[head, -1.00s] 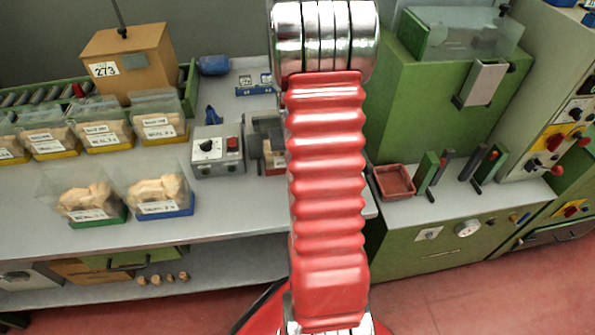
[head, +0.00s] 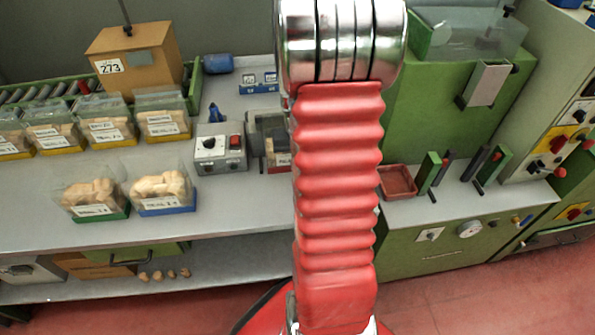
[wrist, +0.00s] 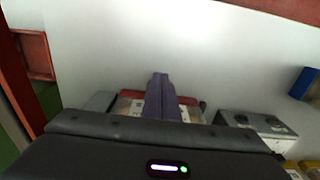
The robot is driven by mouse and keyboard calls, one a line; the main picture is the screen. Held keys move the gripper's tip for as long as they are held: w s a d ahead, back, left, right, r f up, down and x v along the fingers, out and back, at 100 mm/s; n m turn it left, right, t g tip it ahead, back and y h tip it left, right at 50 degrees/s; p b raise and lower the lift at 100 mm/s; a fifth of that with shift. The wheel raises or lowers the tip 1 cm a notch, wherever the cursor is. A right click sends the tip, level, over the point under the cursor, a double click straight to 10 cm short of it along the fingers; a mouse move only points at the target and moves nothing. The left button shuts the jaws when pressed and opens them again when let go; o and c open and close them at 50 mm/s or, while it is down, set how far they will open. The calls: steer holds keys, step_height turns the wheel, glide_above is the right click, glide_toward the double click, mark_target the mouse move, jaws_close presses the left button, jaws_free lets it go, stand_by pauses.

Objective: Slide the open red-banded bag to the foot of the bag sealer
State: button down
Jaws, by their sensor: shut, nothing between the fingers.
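In the wrist view my gripper (wrist: 160,82) has its two dark fingers together, pointing over the pale bench. Behind and beside the fingers is the bag with the red band (wrist: 187,101) and white label patches; the fingers hide its middle. I cannot tell whether they touch it. In the head view only a small part of this bag (head: 280,160) shows at the left edge of my arm, which hides the rest and my gripper. The bag sealer, a grey unit with a control box (head: 220,148), stands just left of it; the control box also shows in the wrist view (wrist: 257,127).
Filled bags with yellow, green and blue bands (head: 163,190) stand left on the bench (head: 60,220). A red tray (head: 397,181) and green uprights are at the right. A blue roll (head: 217,64) and wooden box (head: 132,60) lie behind. Bench in front of the control box is clear.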

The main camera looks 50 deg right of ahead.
step_height(320, 180, up, 7)
stand_by(0.3)
stand_by(0.5)
steer(key=s+a+r+n+t, duration=0.2)
steer(key=a+r, duration=0.3)
steer(key=a, duration=0.5)
steer(key=s+a+r+n+t, duration=0.1)
steer(key=a+r, duration=0.4)
steer(key=a, duration=0.5)
steer(key=s+a+r+n+t, duration=0.2)
steer(key=a+r+n, duration=0.3)
steer(key=a, duration=0.5)
steer(key=shift+s+a+r+t, duration=0.25)
steer(key=shift+s+a+t, duration=0.05)
steer(key=shift+s, duration=0.35)
